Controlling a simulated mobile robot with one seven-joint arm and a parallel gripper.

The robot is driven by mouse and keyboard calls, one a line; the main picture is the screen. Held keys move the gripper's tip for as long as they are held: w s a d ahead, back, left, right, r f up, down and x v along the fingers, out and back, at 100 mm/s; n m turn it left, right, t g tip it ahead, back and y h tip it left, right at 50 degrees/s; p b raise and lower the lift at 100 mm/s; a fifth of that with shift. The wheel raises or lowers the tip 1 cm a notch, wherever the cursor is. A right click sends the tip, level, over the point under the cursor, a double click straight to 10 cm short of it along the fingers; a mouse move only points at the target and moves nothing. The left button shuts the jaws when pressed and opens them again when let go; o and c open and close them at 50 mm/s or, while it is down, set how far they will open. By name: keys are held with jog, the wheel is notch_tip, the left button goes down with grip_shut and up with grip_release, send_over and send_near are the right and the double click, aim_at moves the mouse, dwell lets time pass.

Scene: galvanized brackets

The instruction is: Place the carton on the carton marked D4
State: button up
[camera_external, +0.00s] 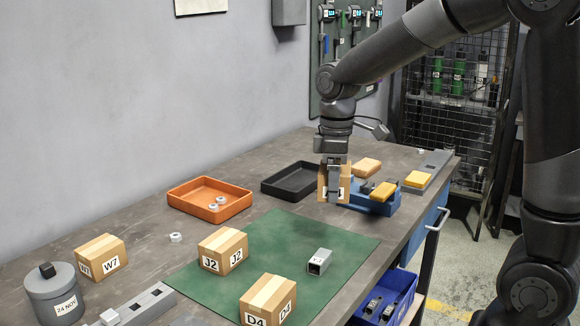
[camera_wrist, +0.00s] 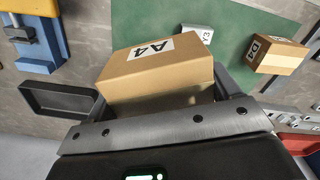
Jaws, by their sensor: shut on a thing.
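My gripper (camera_external: 334,192) is shut on a brown carton, which shows between the fingers in the wrist view (camera_wrist: 155,75) with an A4 label. In the external view this carton (camera_external: 346,184) is partly hidden by the fingers, near the blue vise; I cannot tell its exact height above the bench. The carton marked D4 (camera_external: 262,296) stands upright at the near edge of the green mat, with nothing on top. It is well apart from my gripper, toward the front of the external view.
Carton J2 (camera_external: 223,250) stands on the green mat (camera_external: 290,232), near a grey metal tube (camera_external: 319,262). Carton W7 (camera_external: 101,255) stands farther left. An orange tray (camera_external: 243,204), a black tray (camera_external: 270,187) and a blue vise (camera_external: 378,204) lie around the mat's far side.

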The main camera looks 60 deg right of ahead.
jog(key=s+a+r+n, duration=0.1)
jog(key=s+a+n, duration=0.1)
jog(key=a, duration=0.5)
jog(key=s+a+r+n, duration=0.1)
jog(key=a+r+n, duration=0.1)
jog(key=a, duration=0.4)
send_over(268, 291)
notch_tip(268, 291, down, 7)
jog(key=shift+f, duration=2.1)
jog(key=shift+f, duration=0.1)
jog(key=o, duration=1)
jog(key=shift+o, duration=0.2)
